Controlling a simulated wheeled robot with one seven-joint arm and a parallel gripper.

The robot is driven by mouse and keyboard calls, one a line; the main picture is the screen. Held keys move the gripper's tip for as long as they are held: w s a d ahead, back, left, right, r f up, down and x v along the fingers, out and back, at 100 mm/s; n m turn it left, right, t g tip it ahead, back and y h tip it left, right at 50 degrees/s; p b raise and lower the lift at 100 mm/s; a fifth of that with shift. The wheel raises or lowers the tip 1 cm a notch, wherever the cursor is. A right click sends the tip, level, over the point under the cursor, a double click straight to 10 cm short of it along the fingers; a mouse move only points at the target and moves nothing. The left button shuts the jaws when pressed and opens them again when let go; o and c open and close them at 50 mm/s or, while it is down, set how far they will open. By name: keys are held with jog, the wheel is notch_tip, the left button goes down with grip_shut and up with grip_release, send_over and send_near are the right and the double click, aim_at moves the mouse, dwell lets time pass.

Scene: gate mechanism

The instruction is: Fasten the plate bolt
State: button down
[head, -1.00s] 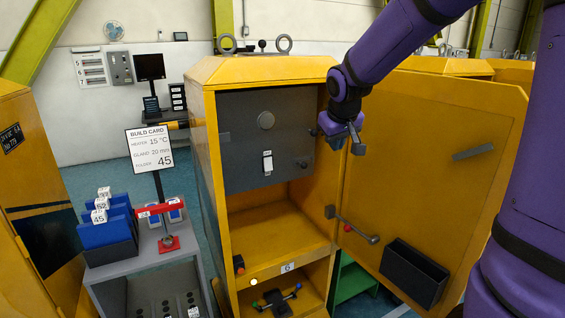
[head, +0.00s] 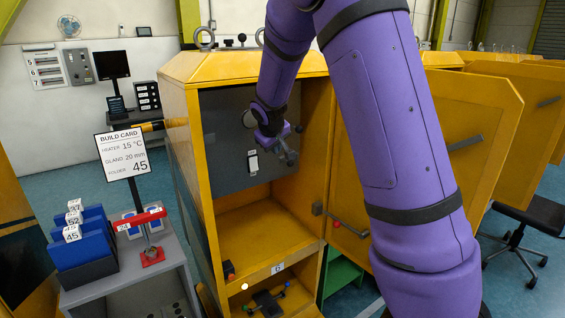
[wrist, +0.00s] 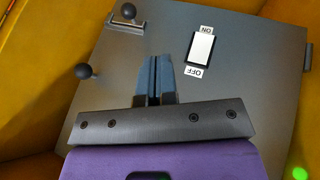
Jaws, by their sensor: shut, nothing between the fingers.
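The grey plate (head: 222,140) fills the upper opening of the yellow cabinet and also shows in the wrist view (wrist: 255,100). A dark round knob (wrist: 83,71) sits at the plate's left edge in the wrist view. A second dark knob (wrist: 127,11) on a light metal bracket is at the top left there. I cannot tell for sure which knob belongs to the plate bolt. My gripper (head: 290,160) is in front of the plate's right part, shut and empty. In the wrist view its blue fingers (wrist: 158,65) are together, between the knobs and the white switch, touching neither.
A white ON/OFF switch (wrist: 202,46) is on the plate, close to my fingers. The open yellow door (head: 465,150) stands to the right, behind my arm. A side table (head: 175,250) with blue folders (head: 80,240) and a red clamp (head: 150,255) is at left.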

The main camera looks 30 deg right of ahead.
jog(key=shift+f, duration=0.1)
jog(key=w+d+f, duration=0.5)
jog(key=d+f, duration=0.2)
jog(key=f, duration=0.2)
jog(key=shift+w, duration=0.15)
jog(key=shift+d, duration=0.15)
dwell(0.4)
jog(key=shift+d, duration=2)
jog(key=shift+r, duration=0.1)
